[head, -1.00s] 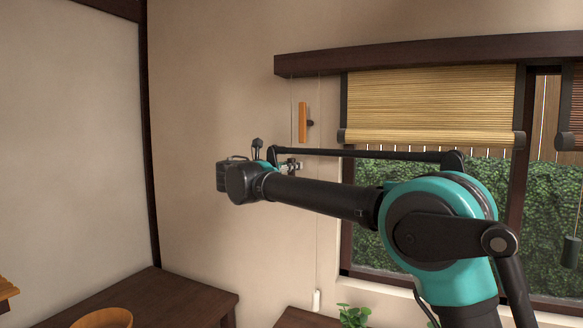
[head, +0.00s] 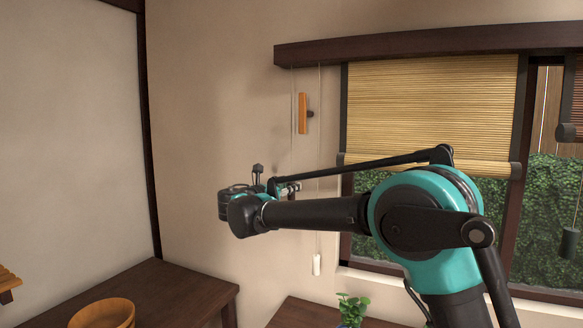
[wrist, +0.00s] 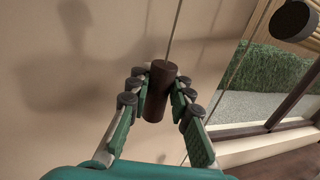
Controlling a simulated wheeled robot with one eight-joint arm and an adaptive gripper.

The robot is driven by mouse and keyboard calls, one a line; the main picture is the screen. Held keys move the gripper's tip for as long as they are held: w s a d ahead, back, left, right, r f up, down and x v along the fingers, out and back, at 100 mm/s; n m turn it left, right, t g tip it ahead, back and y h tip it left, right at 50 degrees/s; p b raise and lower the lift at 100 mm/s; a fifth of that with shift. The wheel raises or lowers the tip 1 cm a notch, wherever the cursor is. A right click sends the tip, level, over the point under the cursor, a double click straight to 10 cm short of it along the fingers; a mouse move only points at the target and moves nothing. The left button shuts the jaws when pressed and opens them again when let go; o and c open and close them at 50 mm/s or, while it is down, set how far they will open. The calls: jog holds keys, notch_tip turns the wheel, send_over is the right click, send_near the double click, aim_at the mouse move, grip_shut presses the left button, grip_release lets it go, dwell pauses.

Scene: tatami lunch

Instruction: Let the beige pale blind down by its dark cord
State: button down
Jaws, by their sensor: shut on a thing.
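The beige blind (head: 430,105) hangs over the upper part of the window, its bottom roll level with the top of the hedge outside. Two thin cords hang from the rail left of it. My gripper (head: 288,188) is in front of the wall, left of the window. In the wrist view my gripper (wrist: 158,85) is shut on a dark brown cylindrical pull (wrist: 157,92), with its cord (wrist: 174,35) running up from it. The other cord ends in a white pull (head: 317,265), hanging free below and right of my gripper. The dark pull is mostly hidden in the head view.
A wooden piece (head: 303,113) is on the wall above my gripper. A darker blind (head: 574,95) and its dark pull (head: 570,242) are at the right.

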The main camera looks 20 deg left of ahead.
notch_tip(320, 180, down, 36)
jog(key=shift+s+r, duration=0.1)
jog(key=shift+r, duration=0.15)
jog(key=shift+f, duration=0.1)
jog(key=c, duration=1.3)
grip_release()
jog(key=shift+c, duration=0.2)
jog(key=v, duration=1.2)
jog(key=shift+a, duration=0.1)
